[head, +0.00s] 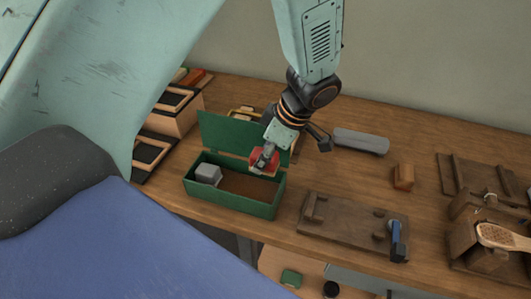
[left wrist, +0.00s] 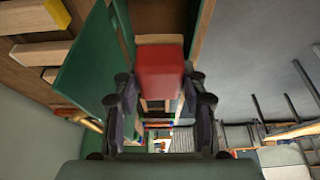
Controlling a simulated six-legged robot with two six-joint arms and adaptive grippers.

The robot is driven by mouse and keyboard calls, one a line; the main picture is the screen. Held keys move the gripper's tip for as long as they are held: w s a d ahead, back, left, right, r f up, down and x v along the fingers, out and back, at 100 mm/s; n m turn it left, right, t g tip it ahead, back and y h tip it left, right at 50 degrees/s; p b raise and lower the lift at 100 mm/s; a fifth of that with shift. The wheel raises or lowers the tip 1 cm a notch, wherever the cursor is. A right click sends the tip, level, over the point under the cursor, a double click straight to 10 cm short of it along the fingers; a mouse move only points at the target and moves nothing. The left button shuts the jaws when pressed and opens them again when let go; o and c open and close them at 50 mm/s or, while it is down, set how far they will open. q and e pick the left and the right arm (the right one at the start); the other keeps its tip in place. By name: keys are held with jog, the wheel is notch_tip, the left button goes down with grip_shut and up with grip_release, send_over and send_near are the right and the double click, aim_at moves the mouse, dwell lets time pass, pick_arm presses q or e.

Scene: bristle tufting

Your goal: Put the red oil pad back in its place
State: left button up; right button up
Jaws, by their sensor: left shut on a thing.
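The red oil pad (head: 258,167) has a red body with a pale wooden part. My left gripper (head: 266,156) comes down from the top of the head view and is shut on it, above the open green box (head: 236,205). In the left wrist view, the red pad (left wrist: 160,72) sits between the two dark fingers of the gripper (left wrist: 162,102). The box's green lid (head: 222,135) stands up at the back. A grey block (head: 208,173) lies in the left part of the box; the brown floor to its right looks bare. My right gripper is not in view.
A wooden fixture board (head: 345,222) with a blue clamp (head: 398,240) is right of the box. A grey bar (head: 361,141) and small wooden block (head: 403,176) lie behind. A brush (head: 500,237) rests on the right-hand fixture. Framed trays (head: 150,152) stand left.

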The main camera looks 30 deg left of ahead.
pick_arm(q)
jog(key=shift+s, duration=0.1)
jog(key=shift+w+f, duration=0.25)
jog(key=shift+f, duration=0.1)
jog(key=shift+f+b, duration=0.2)
jog(key=shift+b, duration=0.1)
jog(key=shift+s+f+b, duration=0.25)
jog(key=shift+f+b, duration=0.35)
jog(key=shift+f, duration=0.25)
jog(key=f+b, duration=0.2)
jog(key=f, duration=0.1)
jog(key=shift+w+a+f, duration=0.1)
jog(key=shift+w+f, duration=0.05)
jog(key=shift+w, duration=0.05)
jog(key=shift+s+f+b, duration=0.15)
jog(key=shift+f+b, duration=0.8)
jog(key=shift+b, duration=0.3)
jog(key=shift+f+b, duration=0.95)
jog(key=shift+f, duration=0.1)
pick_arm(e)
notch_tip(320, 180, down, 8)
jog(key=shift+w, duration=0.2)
pick_arm(q)
jog(key=shift+r, duration=0.15)
